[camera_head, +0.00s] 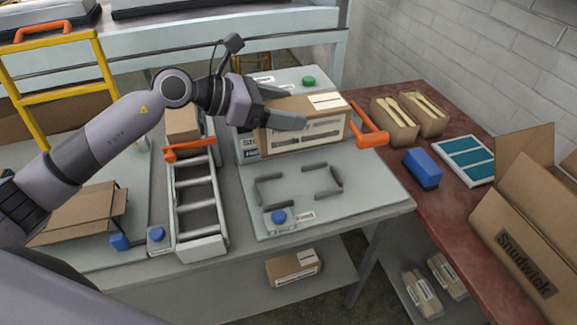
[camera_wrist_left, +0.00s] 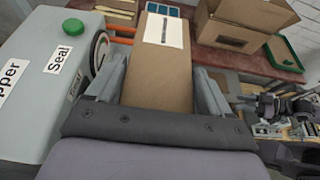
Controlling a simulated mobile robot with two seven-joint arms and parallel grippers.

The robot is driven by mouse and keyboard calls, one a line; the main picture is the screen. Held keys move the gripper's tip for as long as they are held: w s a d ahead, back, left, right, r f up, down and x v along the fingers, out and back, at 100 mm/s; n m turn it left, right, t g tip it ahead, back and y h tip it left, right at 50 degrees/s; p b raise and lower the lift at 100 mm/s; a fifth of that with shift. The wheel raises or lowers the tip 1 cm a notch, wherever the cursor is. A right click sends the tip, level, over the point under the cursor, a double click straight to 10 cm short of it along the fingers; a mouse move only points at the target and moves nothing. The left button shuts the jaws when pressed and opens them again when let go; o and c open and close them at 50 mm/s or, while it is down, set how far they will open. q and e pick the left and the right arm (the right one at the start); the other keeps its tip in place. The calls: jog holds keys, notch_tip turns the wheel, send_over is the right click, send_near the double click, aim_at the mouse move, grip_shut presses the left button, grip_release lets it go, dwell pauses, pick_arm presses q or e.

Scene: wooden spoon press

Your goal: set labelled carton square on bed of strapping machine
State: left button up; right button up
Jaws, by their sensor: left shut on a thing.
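My left gripper (camera_head: 297,110) is shut on the labelled carton (camera_head: 325,130), a brown box with white labels. One finger lies across the carton's near side in the head view. In the left wrist view the carton (camera_wrist_left: 160,85) sits between both fingers, its white label facing up. The strapping machine (camera_head: 250,142) is grey, with a green button (camera_head: 308,82) at the back. Its flat bed (camera_head: 355,195) has dark corner guides (camera_head: 325,168) around an empty rectangle. The carton is behind these guides in the picture; its height above the bed is hard to tell. My right gripper is not in view.
An orange handle (camera_head: 370,126) stands right of the carton. A blue button (camera_head: 278,216) sits at the bed's front. A roller conveyor (camera_head: 198,190) lies left, with a small carton (camera_head: 183,125). The red table (camera_head: 440,185) at right holds a blue box (camera_head: 422,168) and open cartons.

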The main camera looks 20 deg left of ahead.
pick_arm(q)
jog(key=shift+f+b, duration=0.4)
jog(key=shift+f, duration=6.95)
jog(key=shift+f, duration=0.25)
jog(key=o, duration=1.2)
jog(key=shift+c, duration=0.2)
